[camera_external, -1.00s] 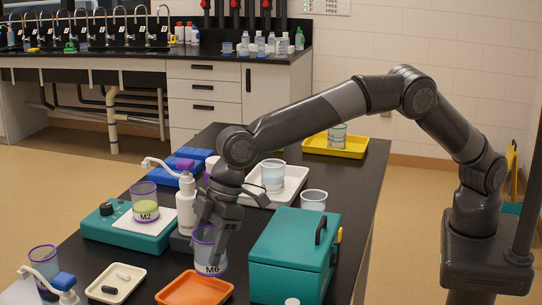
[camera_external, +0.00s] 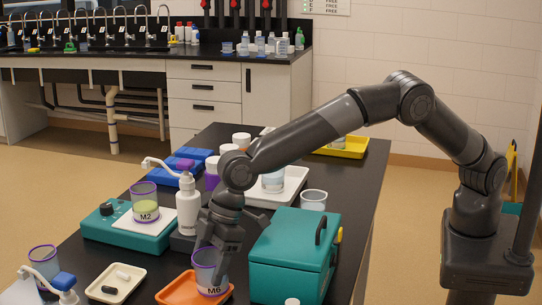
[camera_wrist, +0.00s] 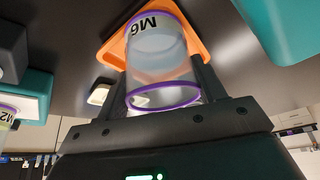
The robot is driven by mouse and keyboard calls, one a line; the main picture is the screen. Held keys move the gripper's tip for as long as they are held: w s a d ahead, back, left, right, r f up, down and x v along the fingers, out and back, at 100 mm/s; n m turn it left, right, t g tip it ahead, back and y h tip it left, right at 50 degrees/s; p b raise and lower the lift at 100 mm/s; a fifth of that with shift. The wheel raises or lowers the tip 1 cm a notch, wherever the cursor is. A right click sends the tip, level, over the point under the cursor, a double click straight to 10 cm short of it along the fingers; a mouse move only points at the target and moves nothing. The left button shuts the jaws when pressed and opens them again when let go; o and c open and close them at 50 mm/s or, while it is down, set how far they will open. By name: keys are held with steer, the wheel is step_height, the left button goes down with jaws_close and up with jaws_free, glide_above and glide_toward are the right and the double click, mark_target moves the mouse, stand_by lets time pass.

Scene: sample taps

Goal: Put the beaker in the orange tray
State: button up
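The clear beaker labelled M6 (camera_external: 207,258), with a purple rim, is upright at the orange tray (camera_external: 168,296). It also shows in the wrist view (camera_wrist: 157,60), between my two fingers. My gripper (camera_external: 214,264) is shut on the beaker's sides. The orange tray (camera_wrist: 113,50) lies beyond the beaker's base in the wrist view. The beaker's base overlaps the tray in both views; I cannot tell whether it touches the tray floor.
A teal box (camera_external: 292,258) stands close right of my gripper. A cream tray (camera_external: 114,284) with small items lies left of the orange tray. Beaker M2 (camera_external: 145,208) stands on a teal device (camera_external: 110,232). A white bottle (camera_external: 188,212) stands behind my gripper.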

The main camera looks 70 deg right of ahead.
steer(key=o, duration=0.3)
steer(key=shift+r, duration=0.25)
steer(key=v, duration=1.2)
steer(key=shift+r, duration=0.25)
steer(key=shift+a, duration=0.1)
